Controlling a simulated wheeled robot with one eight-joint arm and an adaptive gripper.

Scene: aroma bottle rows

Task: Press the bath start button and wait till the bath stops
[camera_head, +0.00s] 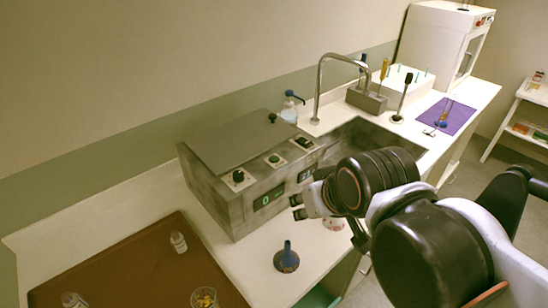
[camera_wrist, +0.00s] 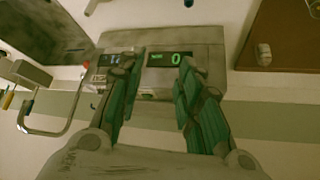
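The bath (camera_head: 222,205) is a worn grey metal box with a flat lid (camera_head: 240,140) on the counter. Its top ledge carries a black knob (camera_head: 238,176), a green button (camera_head: 274,159) and a black switch (camera_head: 303,142); labels are too small to read. Its front has a green display (camera_head: 268,197) reading 0 and a second display (camera_head: 306,173). In the wrist view the bath (camera_wrist: 215,40) lies beyond the fingers, with the 0 display (camera_wrist: 170,58) between them. My gripper (camera_head: 297,207) is in front of the bath's right part. In the wrist view my gripper (camera_wrist: 160,64) is open and empty.
A brown tray (camera_head: 130,265) with small bottles and a beaker (camera_head: 205,299) lies left. A curved tap (camera_head: 320,85) and sink (camera_head: 375,135) lie right, with a purple mat (camera_head: 452,115) beyond.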

